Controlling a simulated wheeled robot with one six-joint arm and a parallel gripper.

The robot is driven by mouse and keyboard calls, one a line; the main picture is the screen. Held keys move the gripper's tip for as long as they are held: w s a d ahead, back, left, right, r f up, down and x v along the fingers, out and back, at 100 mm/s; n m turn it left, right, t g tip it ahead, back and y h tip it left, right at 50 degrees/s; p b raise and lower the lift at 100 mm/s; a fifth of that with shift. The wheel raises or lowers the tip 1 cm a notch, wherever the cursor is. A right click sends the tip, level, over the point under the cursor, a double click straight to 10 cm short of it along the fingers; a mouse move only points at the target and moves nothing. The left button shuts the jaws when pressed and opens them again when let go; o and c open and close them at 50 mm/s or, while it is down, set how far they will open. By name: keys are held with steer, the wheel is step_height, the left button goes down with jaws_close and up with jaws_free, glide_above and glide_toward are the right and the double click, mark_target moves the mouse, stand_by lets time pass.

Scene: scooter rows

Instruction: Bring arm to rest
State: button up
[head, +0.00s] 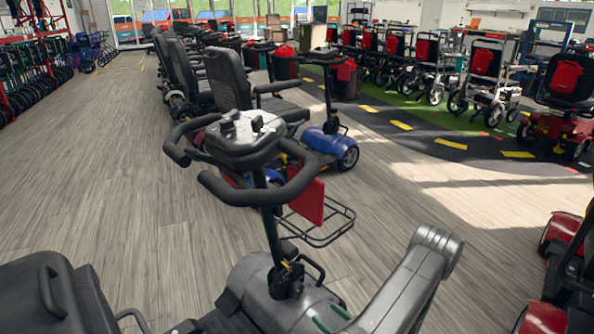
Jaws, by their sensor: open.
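My gripper is not seen in the head view, so its pose is hidden from me. A dark grey padded or link-like shape (410,280) rises at the lower middle right. I cannot tell whether it is part of my arm or of the nearest scooter. The nearest scooter has black looped handlebars (216,188) with a grey control head (245,135). Its column runs down to a dark body (285,280). A wire basket (325,232) sits in front of the column.
A row of black-seated scooters (232,80) runs away beyond the nearest one. Red-backed wheelchairs (486,65) line the right side. A red scooter (545,318) is cut off at the lower right. The wood floor (95,170) is open on the left.

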mark_target(300, 291)
steer(key=b+x, duration=0.3)
steer(key=x, duration=1)
steer(key=shift+w+a+f, duration=0.1)
steer(key=shift+w+a, duration=0.05)
steer(key=shift+a, duration=0.1)
steer(key=shift+w+a+r, duration=0.2)
steer(key=shift+w, duration=0.05)
steer(key=shift+d+r+m+p, duration=0.1)
steer(key=shift+m+p, duration=0.5)
steer(key=shift+m, duration=0.4)
steer(key=m+p, duration=0.2)
steer(key=m, duration=0.1)
steer(key=shift+m, duration=0.4)
steer(key=p+v, duration=0.3)
steer(key=v, duration=1)
steer(key=shift+s+d+f, duration=0.2)
steer(key=shift+s+d, duration=0.1)
steer(key=shift+a+r, duration=0.1)
